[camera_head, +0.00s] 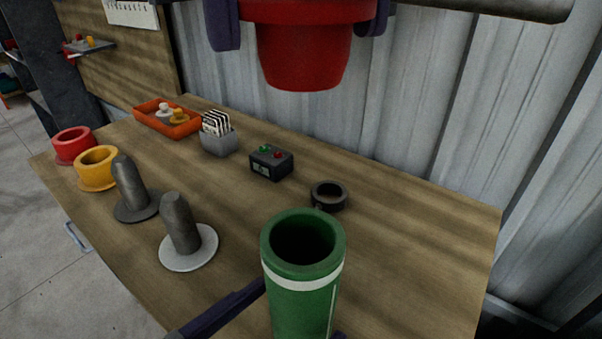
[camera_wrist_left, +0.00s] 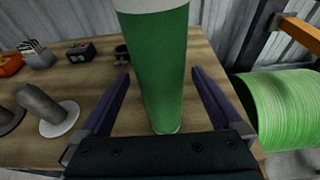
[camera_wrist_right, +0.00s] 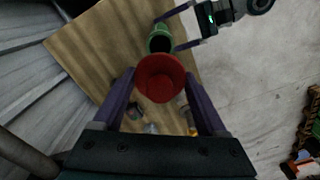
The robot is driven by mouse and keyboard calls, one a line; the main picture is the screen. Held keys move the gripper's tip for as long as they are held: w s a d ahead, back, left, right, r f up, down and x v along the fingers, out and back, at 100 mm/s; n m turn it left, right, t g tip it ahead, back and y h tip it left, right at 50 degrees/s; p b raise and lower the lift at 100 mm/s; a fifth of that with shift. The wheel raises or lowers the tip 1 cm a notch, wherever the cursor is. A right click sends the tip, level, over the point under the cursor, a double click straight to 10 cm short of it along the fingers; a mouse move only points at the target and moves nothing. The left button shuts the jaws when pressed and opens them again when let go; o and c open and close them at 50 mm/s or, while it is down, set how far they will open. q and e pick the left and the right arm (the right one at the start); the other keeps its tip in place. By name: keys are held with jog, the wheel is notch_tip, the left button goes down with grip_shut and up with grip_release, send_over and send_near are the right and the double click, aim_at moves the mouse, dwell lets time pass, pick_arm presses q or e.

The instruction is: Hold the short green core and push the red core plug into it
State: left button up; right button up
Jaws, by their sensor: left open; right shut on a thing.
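The short green core (camera_head: 302,300), a tube with a white band near its open top, is upright at the front of the bench. Whether its base touches the bench is unclear. My left gripper (camera_wrist_left: 159,75) is open, with one finger on each side of the core and gaps visible in the left wrist view. The red core plug (camera_head: 305,60), wide-rimmed and tapering downward, is high above the bench, apart from the core. My right gripper (camera_head: 299,25) is shut on its rim. In the right wrist view, the plug (camera_wrist_right: 160,78) partly overlaps the core's mouth (camera_wrist_right: 160,40).
Red (camera_head: 74,145) and yellow (camera_head: 97,168) plugs and two grey pegs on discs (camera_head: 181,225) stand at the left. An orange tray (camera_head: 167,118), card holder (camera_head: 218,138), button box (camera_head: 271,162) and dark ring (camera_head: 328,196) sit behind. Corrugated wall backs the bench.

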pick_arm(q)
jog(key=shift+x, duration=1.65)
grip_shut()
pick_arm(e)
jog(key=shift+f, duration=2.85)
